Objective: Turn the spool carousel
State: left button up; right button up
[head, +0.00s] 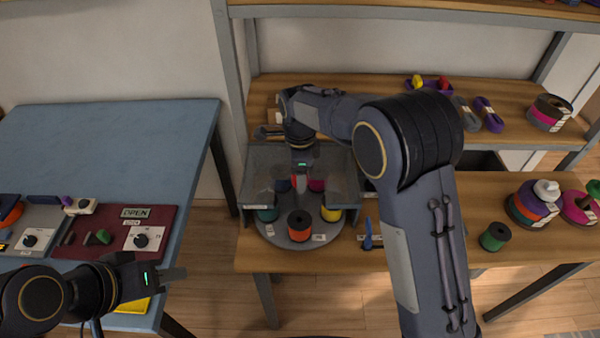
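The spool carousel (272,229) is a round grey turntable on the wooden bench.
The blue table (110,130) at left holds a dark red panel (128,226) with an "OPEN" label and a knob. A blue tool (367,236) lies right of the carousel. A green spool (494,237) and stacked spools (531,206) stand farther right. A shelf (375,91) runs behind.

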notch_tip(320, 180, up, 7)
jog(key=shift+r, duration=0.1)
dwell(0.6)
jog(key=s+d+r+n+t+y, duration=0.1)
jog(key=s+d+r+n+y, duration=0.15)
jog(key=s+d, duration=0.4)
jog(key=s+d+r+n+t+y, duration=0.1)
jog(key=s+d+r+n+y, duration=0.1)
jog(key=s+d+r+n, duration=0.35)
jog(key=s+d+f+n+t, duration=0.2)
jog(key=s+f+n, duration=0.1)
jog(key=s, duration=0.6)
jog(key=s+d+f+n+t, duration=0.1)
jog(key=s+d+f+n, duration=0.2)
jog(key=s, duration=0.6)
jog(key=shift+n+t+h, duration=0.35)
jog(key=shift+n+t, duration=0.05)
jog(key=shift+n, duration=0.6)
